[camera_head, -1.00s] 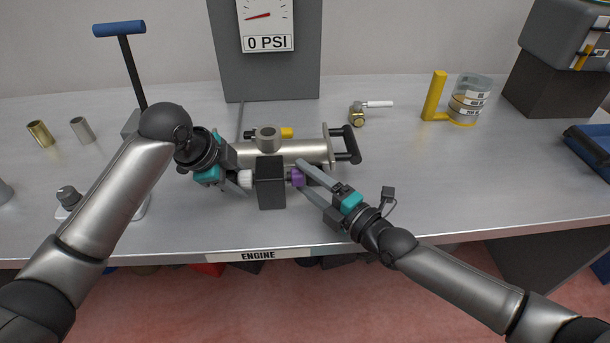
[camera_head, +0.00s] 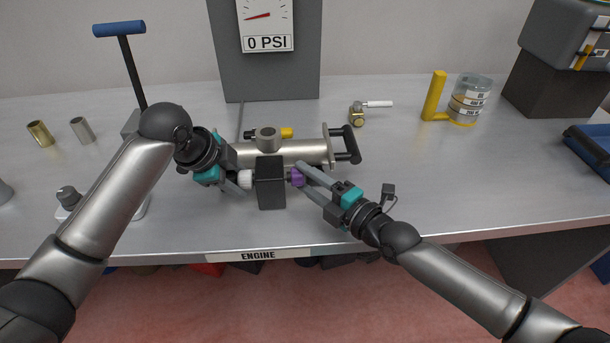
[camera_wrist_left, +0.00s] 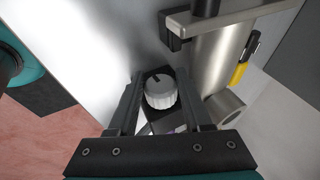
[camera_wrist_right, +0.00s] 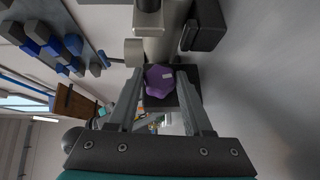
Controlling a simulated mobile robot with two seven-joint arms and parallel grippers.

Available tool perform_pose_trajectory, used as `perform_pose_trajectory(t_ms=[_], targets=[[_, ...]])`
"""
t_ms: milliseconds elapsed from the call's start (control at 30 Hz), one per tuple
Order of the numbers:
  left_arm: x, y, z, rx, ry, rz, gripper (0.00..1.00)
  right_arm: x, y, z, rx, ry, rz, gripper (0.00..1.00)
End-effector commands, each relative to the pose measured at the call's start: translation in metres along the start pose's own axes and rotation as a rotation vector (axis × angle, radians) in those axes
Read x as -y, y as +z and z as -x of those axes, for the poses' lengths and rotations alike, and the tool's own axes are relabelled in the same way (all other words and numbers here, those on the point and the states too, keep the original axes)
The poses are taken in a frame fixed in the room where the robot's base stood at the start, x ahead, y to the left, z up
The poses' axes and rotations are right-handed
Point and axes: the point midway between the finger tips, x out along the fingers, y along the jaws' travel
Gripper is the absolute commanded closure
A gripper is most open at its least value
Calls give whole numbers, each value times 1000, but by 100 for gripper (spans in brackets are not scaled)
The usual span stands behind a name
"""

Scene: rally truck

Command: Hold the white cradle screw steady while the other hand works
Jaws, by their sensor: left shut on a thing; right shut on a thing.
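The white cradle screw (camera_head: 245,179) is a ribbed white knob on the left side of a dark block (camera_head: 271,188). My left gripper (camera_head: 240,184) is shut on it; in the left wrist view the white screw (camera_wrist_left: 160,92) sits between the two fingers. A purple knob (camera_head: 297,177) is on the block's right side. My right gripper (camera_head: 302,180) is shut on it; in the right wrist view the faceted purple knob (camera_wrist_right: 159,82) lies between the fingertips. A metal cylinder (camera_head: 305,152) with a short upright port lies just behind the block.
A brass fitting with a white lever (camera_head: 358,113) and a clear jug with a yellow handle (camera_head: 467,100) stand at the back right. Brass and steel sleeves (camera_head: 82,130) are at the left. A gauge board (camera_head: 265,60) reads 0 PSI. The right front bench is clear.

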Motion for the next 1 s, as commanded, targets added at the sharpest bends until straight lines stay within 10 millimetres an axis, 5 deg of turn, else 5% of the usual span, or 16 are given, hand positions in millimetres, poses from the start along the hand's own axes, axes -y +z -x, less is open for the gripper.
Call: perform_pose_trajectory(t_ms=[1000], targets=[[1,-1,1,-1,-4,-1,100,-12,3,-6,1,-678,-537,99]])
